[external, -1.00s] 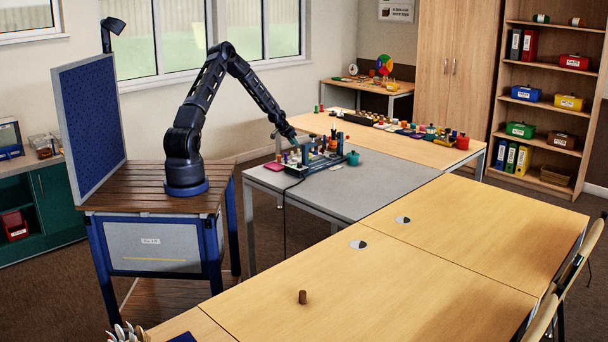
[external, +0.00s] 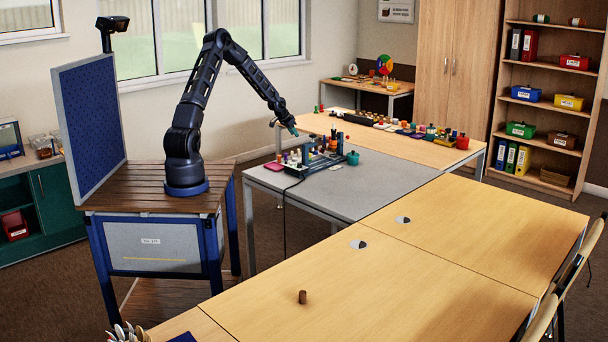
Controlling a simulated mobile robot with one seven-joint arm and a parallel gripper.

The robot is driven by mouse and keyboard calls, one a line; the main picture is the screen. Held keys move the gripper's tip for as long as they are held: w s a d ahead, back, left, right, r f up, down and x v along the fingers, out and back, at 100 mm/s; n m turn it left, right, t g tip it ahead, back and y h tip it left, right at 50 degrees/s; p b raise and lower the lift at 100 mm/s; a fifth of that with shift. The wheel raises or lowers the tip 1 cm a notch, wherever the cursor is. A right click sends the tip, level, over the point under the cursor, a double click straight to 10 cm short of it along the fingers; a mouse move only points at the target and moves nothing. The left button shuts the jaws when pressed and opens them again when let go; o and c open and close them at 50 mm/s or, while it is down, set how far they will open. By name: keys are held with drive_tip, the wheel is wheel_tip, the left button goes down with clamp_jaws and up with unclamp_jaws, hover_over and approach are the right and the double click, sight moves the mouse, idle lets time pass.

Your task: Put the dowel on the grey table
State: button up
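A small brown cylinder that looks like the dowel (external: 302,297) stands upright on the near wooden table (external: 400,290). The grey table (external: 375,190) is in the middle, and a row of small items stands on its back left part. My gripper (external: 293,131) is above the back left of the grey table, over the small items and far from the brown cylinder. It is small and dark in this view, so I cannot tell whether its fingers are open or hold anything.
A blue-grey rack (external: 325,158) of small items and a teal pot (external: 353,158) stand on the grey table. The right and front of that table are clear. A red pot (external: 463,142) and several coloured pieces line the far wooden table. A blue panel (external: 88,112) stands beside my arm.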

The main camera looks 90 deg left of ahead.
drive_tip(key=w+d+r+m, duration=0.1)
drive_tip(key=w+d+r, duration=0.2)
drive_tip(key=d+r, duration=0.6)
drive_tip(key=w+d+r+m, duration=0.1)
drive_tip(key=w+d+r, duration=0.4)
drive_tip(key=d, duration=0.6)
drive_tip(key=s+d+r+m+g, duration=0.1)
drive_tip(key=s+d+r, duration=0.1)
drive_tip(key=d+r, duration=0.55)
drive_tip(key=s+d+r+m, duration=0.15)
drive_tip(key=d+r, duration=0.35)
drive_tip(key=d, duration=0.6)
drive_tip(key=s+d+r+h, duration=0.1)
drive_tip(key=s+d+r, duration=0.2)
drive_tip(key=s+d, duration=0.35)
drive_tip(key=s+d+r, duration=0.3)
drive_tip(key=s+d, duration=0.1)
drive_tip(key=d, duration=0.6)
drive_tip(key=s+d+m+h, duration=0.2)
drive_tip(key=s+d, duration=0.8)
drive_tip(key=s, duration=0.5)
drive_tip(key=shift+s+d+t+h, duration=0.2)
drive_tip(key=shift+s+t+h, duration=0.05)
drive_tip(key=shift+t+h, duration=0.05)
drive_tip(key=shift+f, duration=0.1)
